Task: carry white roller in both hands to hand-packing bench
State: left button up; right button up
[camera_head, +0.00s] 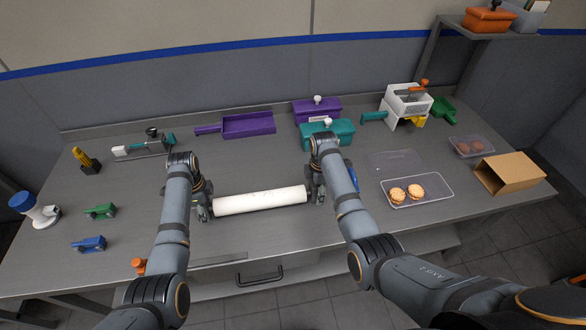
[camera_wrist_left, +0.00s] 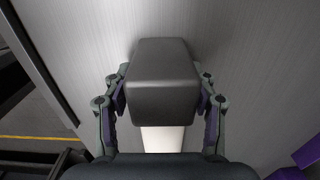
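The white roller (camera_head: 262,201) lies level, left to right, near the front of the grey bench in the head view. My left gripper (camera_head: 203,207) is at its left end and my right gripper (camera_head: 318,192) at its right end. In the left wrist view the fingers of my left gripper (camera_wrist_left: 163,95) stand on both sides of a dark grey block (camera_wrist_left: 163,85), seemingly the roller's end piece, with their pads against it. A white part of the roller (camera_wrist_left: 162,139) shows below the block. The right fingertips are small and partly hidden by the arm. Whether the roller touches the bench is unclear.
Behind the roller are a purple tray (camera_head: 248,125), a purple box (camera_head: 316,110) and a teal box (camera_head: 340,134). To the right are a clear tray (camera_head: 440,184) with two biscuits and a cardboard box (camera_head: 512,172). Green (camera_head: 100,211) and blue (camera_head: 89,244) tools lie at left.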

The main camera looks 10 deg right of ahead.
pick_arm(q)
jog(key=shift+o, duration=0.3)
jog(key=shift+r, duration=0.1)
pick_arm(e)
jog(key=shift+o, duration=0.3)
pick_arm(q)
jog(key=shift+r, duration=0.3)
notch_tip(320, 180, up, 11)
jog(key=shift+r, duration=0.15)
pick_arm(e)
notch_tip(320, 180, up, 12)
jog(key=shift+r, duration=0.1)
